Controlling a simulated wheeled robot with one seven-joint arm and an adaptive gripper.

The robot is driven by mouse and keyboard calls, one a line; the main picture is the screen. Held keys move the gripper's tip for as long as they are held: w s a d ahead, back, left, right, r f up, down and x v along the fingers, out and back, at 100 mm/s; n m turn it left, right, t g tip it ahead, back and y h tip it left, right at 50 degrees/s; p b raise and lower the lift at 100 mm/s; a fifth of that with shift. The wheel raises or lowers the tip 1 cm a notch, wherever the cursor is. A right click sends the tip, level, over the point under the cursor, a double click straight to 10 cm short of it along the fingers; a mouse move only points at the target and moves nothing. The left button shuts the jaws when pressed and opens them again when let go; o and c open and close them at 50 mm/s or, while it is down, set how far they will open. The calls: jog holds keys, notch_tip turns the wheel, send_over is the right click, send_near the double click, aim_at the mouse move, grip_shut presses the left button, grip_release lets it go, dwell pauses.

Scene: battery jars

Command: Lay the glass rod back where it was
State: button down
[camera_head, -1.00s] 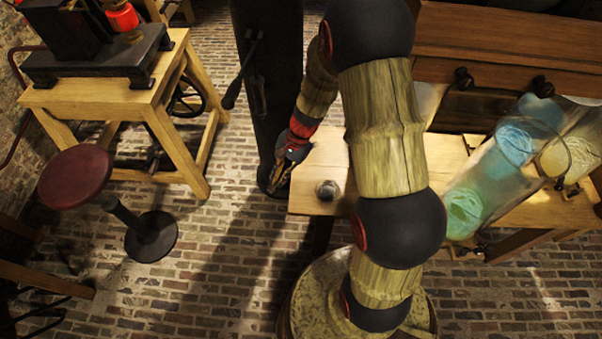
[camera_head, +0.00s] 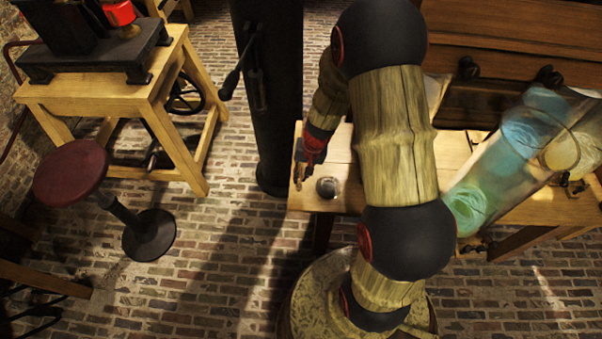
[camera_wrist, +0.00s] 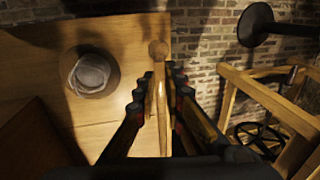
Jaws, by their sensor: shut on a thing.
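My gripper (camera_head: 299,178) is above the left end of the wooden table, just left of a small round glass vessel (camera_head: 327,188). In the wrist view my gripper (camera_wrist: 160,85) is shut on a thin, pale tan rod with a round knob at its far end, which I take to be the glass rod (camera_wrist: 160,95). The knob lies in the picture over the edge of the table top. The small vessel (camera_wrist: 90,73) is left of the fingers, apart from them. I cannot tell whether the rod touches the table.
The table (camera_head: 450,155) carries large glass jars (camera_head: 500,160) with blue and green contents at the right. A black column (camera_head: 268,100) stands close behind its left end. A red stool (camera_head: 70,173) and a wooden stand (camera_head: 95,90) are at the left, with brick floor between.

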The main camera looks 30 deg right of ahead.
jog(key=shift+f+b, duration=2.7)
jog(key=shift+f, duration=0.75)
jog(key=c, duration=1.8)
grip_release()
notch_tip(320, 180, up, 12)
jog(key=s+d, duration=0.1)
jog(key=d, duration=0.1)
jog(key=shift+s, duration=0.15)
jog(key=shift+f, duration=0.1)
